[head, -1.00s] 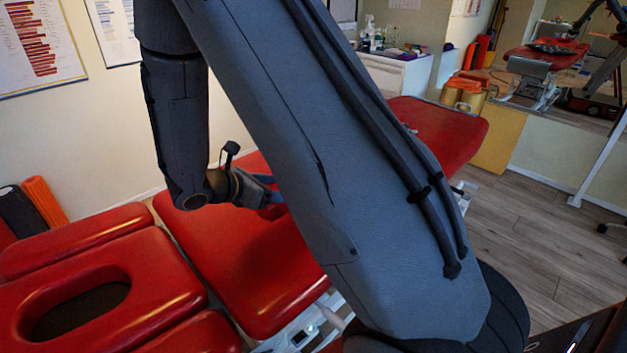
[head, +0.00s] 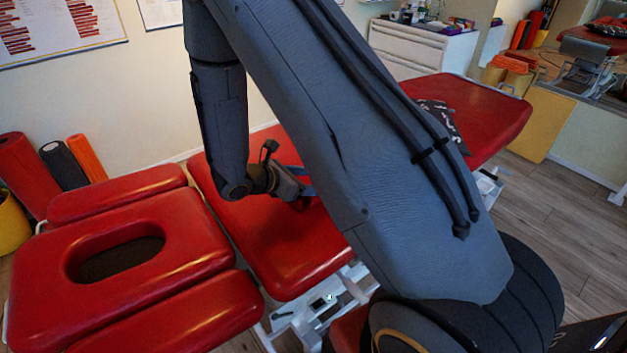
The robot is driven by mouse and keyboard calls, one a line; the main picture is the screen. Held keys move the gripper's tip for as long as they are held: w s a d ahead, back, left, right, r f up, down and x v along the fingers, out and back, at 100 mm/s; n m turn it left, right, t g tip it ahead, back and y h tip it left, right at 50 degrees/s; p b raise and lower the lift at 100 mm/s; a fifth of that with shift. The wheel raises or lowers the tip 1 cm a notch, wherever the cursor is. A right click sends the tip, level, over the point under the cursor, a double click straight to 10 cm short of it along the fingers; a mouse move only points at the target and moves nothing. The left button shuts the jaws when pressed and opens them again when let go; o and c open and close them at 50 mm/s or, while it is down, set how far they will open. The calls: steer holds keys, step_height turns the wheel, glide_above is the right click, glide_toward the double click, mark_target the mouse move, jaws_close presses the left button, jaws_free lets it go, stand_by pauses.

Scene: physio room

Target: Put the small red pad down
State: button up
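My gripper (head: 303,190) is low over the middle section of the red treatment table (head: 285,250). My own arm link covers much of it, so its fingertips and their opening are hidden. A bit of blue and a small dark reddish patch show at its end. I cannot tell whether that patch is the small red pad or part of the table top, nor whether anything is held. No separate small red pad can be made out for certain.
The table's head section (head: 205,245) has an oval face opening, with a gap before the middle section. A black-and-white patterned cloth (head: 447,122) lies on the far section. Rolled mats (head: 27,172) stand at the left wall; a white drawer cabinet (head: 415,52) stands behind.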

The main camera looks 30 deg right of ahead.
steer(key=o, duration=1.1)
steer(key=shift+o, duration=0.2)
steer(key=shift+r, duration=0.1)
steer(key=shift+a+r, duration=0.15)
steer(key=shift+a, duration=0.1)
steer(key=b+v, duration=0.1)
steer(key=v, duration=1)
steer(key=s+r+m+g+y, duration=0.1)
steer(key=s+r+m+y, duration=0.1)
steer(key=s+m+y, duration=0.4)
steer(key=s+r+m+g+y, duration=0.1)
steer(key=s+r+m+y, duration=0.1)
steer(key=s+m+y, duration=0.4)
steer(key=s+m, duration=0.5)
steer(key=m, duration=0.3)
steer(key=shift+a+r, duration=0.3)
